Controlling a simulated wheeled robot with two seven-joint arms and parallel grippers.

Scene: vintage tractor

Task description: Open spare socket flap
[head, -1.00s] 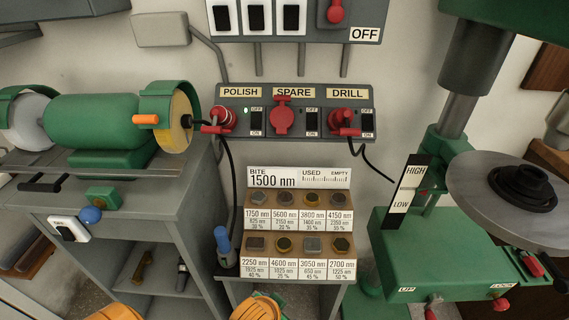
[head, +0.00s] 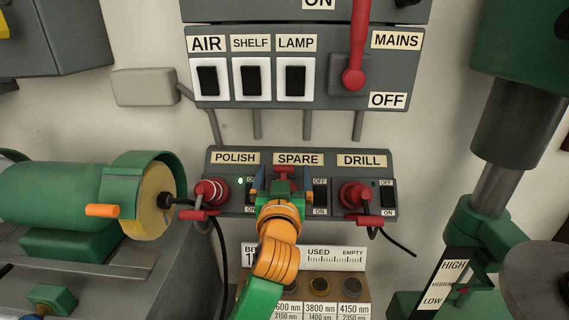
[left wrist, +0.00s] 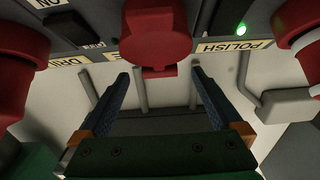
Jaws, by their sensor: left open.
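The red spare socket flap (head: 284,171) sits under the SPARE label (head: 298,159) on the grey socket panel. My left gripper (head: 283,180) is in front of it, open, with one finger on each side. The gripper hides the flap's lower part in the head view. In the left wrist view the flap (left wrist: 157,40) shows as a red rounded cover with a small tab, just beyond and between the blue fingertips (left wrist: 160,76). I see no clear contact between fingers and flap. My right gripper is out of view.
Red plugs sit in the POLISH socket (head: 212,192) and DRILL socket (head: 356,196), close on either side, with black cables hanging down. Rocker switches stand beside the sockets. The mains box (head: 300,75) is above. A green grinder (head: 75,205) is left and a drill press (head: 505,150) right.

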